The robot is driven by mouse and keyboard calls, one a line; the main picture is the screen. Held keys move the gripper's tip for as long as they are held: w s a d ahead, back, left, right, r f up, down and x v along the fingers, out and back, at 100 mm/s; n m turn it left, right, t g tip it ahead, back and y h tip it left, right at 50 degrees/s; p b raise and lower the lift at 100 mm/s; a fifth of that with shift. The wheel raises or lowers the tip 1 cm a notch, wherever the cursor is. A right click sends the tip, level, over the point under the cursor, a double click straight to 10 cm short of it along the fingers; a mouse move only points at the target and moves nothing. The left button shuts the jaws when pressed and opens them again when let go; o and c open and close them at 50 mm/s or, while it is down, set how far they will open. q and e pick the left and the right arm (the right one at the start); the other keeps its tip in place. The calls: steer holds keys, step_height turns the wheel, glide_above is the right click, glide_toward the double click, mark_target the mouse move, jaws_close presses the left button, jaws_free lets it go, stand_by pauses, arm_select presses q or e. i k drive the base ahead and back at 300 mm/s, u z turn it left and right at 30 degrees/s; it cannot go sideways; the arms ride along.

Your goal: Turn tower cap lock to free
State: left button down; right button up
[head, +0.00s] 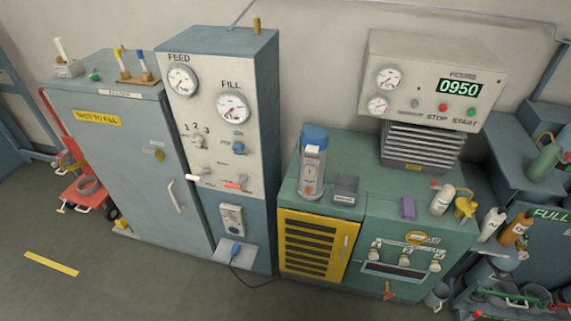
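A small tower (311,168) with a clear-grey body and a blue cap (315,135) stands upright on the left part of the green cabinet top (385,172). The cap sits on the tower's top. A round dial or label shows on its front. I cannot make out a lock on the cap or its setting at this size. Neither of my grippers is in the head view, and nothing touches the tower.
A dark grey box (345,190) stands just right of the tower. The tall feed and fill panel (212,145) rises to its left. A compressor console reading 0950 (435,85) stands behind right. The floor in front is mostly clear.

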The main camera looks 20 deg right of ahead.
mark_target(309, 170)
steer(key=z, duration=0.2)
steer(key=i, duration=1)
steer(key=z, duration=0.3)
